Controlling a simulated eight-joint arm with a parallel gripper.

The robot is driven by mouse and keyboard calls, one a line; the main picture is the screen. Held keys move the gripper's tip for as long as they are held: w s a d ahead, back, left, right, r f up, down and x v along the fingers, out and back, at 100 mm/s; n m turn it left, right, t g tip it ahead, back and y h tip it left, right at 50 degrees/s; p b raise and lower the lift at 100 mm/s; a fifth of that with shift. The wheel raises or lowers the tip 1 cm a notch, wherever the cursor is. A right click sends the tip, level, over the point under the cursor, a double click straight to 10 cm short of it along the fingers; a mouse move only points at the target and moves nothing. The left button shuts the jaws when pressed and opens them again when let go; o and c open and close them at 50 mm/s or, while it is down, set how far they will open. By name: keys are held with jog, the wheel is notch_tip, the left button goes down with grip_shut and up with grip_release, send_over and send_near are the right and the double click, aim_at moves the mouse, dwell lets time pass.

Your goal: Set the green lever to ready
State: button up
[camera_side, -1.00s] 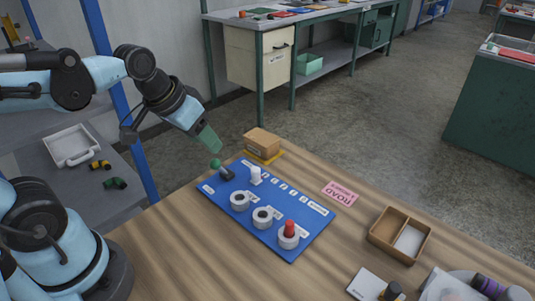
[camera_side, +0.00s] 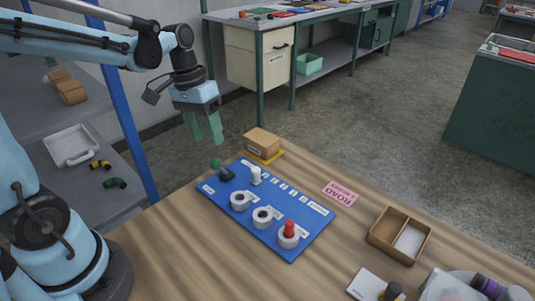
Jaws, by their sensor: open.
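The green lever (camera_side: 216,163) is a green ball knob on a dark base at the far left corner of the blue panel (camera_side: 265,238). Its knob leans to the upper left. My gripper (camera_side: 206,141) has green fingers that point down, spread apart and empty. It hangs in the air a little above and left of the lever in the picture, apart from it. The small panel labels are too small to read.
On the panel stand a white switch (camera_side: 256,175), white rings and a red peg (camera_side: 289,229). A cardboard box (camera_side: 262,143) sits just behind the panel. A pink card (camera_side: 340,193) and a divided wooden tray (camera_side: 400,236) lie to the right.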

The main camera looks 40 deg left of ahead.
aim_at(215, 162)
jog(key=shift+w+d+f, duration=0.1)
jog(key=shift+d+f, duration=0.15)
jog(key=shift+f, duration=1.15)
jog(key=shift+d+f, duration=0.3)
jog(key=shift+f, duration=1.1)
jog(key=shift+w+d+f, duration=0.1)
jog(key=shift+d+f, duration=0.15)
jog(key=shift+f, duration=1.15)
jog(key=shift+c, duration=0.3)
grip_shut()
